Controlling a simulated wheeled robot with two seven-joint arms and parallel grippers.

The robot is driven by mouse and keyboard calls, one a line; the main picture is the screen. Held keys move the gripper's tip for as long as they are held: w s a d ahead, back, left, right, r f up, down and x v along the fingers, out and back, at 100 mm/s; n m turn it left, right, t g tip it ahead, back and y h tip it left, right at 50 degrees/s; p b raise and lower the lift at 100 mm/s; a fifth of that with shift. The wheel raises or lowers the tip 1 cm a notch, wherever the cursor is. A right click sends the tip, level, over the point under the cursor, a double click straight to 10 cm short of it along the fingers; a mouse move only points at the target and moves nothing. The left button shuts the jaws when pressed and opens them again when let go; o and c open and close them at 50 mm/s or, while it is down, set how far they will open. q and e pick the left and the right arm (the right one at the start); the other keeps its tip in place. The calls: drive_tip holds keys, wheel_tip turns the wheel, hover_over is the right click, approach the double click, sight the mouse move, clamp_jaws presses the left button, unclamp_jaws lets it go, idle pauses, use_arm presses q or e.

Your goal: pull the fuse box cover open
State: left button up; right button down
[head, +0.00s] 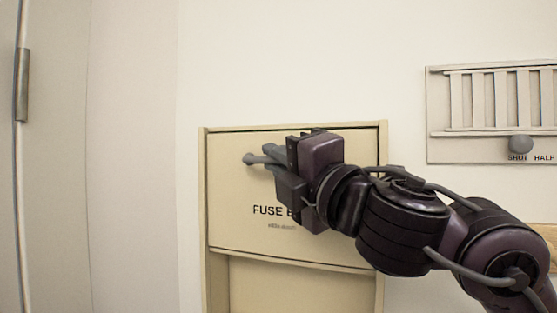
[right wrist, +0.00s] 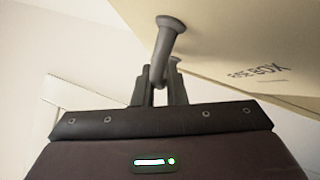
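The beige fuse box cover (head: 235,200) is in the middle of the head view, lettered "FUSE B", the rest hidden behind my right gripper. In the right wrist view the cover (right wrist: 230,45) shows at the upper right with its lettering. A grey handle (head: 249,159) stands out near the cover's upper left; it also shows in the right wrist view (right wrist: 166,40). My right gripper (head: 270,160) reaches in from the right, and its fingers (right wrist: 160,88) are closed around the handle's bar. Thin dark gaps run along the cover's top and right edges; how far it stands open is unclear. My left gripper is not in view.
The box frame (head: 216,285) surrounds the cover, with a plain beige area below it. A panel with slats (head: 438,100) and a grey knob (head: 520,144), marked "SHUT" and "HALF", is on the wall at right. A door edge with a hinge (head: 22,85) is at far left.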

drive_tip(key=shift+f+b, duration=0.3)
drive_tip(key=shift+b, duration=0.05)
wheel_tip(320, 180, down, 16)
drive_tip(key=b, duration=1.5)
drive_tip(key=shift+f, duration=0.2)
drive_tip(key=c, duration=1.5)
unclamp_jaws()
drive_tip(key=b+v, duration=0.1)
drive_tip(key=v, duration=0.6)
drive_tip(key=shift+s+d+b, duration=0.3)
